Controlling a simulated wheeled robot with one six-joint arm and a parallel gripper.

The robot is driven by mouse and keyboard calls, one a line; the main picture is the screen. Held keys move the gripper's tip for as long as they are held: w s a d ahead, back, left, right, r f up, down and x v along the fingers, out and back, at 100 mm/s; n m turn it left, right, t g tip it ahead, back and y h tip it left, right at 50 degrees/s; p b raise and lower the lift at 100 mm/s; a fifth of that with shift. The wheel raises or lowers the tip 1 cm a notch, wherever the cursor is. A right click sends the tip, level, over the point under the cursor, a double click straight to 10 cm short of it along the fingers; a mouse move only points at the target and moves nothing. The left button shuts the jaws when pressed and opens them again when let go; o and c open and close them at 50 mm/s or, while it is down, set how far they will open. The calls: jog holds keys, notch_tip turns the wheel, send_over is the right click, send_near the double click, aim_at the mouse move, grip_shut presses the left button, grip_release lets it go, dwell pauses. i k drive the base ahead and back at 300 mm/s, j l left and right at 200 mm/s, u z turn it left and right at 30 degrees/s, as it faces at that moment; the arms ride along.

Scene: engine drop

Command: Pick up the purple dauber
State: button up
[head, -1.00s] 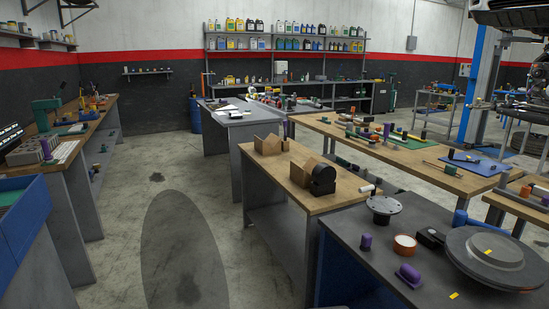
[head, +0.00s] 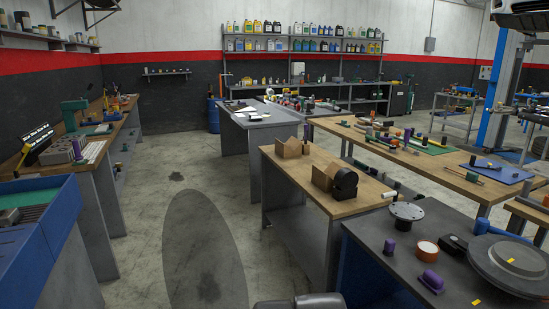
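Several small purple things are in view, and I cannot tell for sure which is the dauber. On the dark table at lower right, a purple piece with a rounded top on a flat base (head: 431,281) lies near the front edge. A short upright purple cylinder (head: 389,247) stands to its left. Farther off, a purple cylinder (head: 307,133) shows by the wooden table's far left end, and another (head: 407,134) is among tools on that table. A purple piece (head: 77,149) is on the left bench. My gripper's fingers are not in view.
The dark table (head: 370,268) also bears an orange-rimmed round tin (head: 425,249), a flanged metal hub (head: 407,215) and a large grey disc (head: 507,262). A wooden table (head: 295,179) with cardboard boxes stands behind it. The floor aisle (head: 150,200) at left is clear.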

aim_at(389, 244)
jog(key=k+j, duration=0.1)
jog(key=i+z, duration=0.15)
jog(key=i, duration=0.15)
jog(key=i+l+z, duration=0.15)
jog(key=i+l, duration=0.15)
jog(key=i+l+z, duration=0.1)
jog(key=i, duration=0.3)
jog(key=i+l+z, duration=0.15)
jog(key=i+l, duration=0.2)
jog(key=i, duration=0.05)
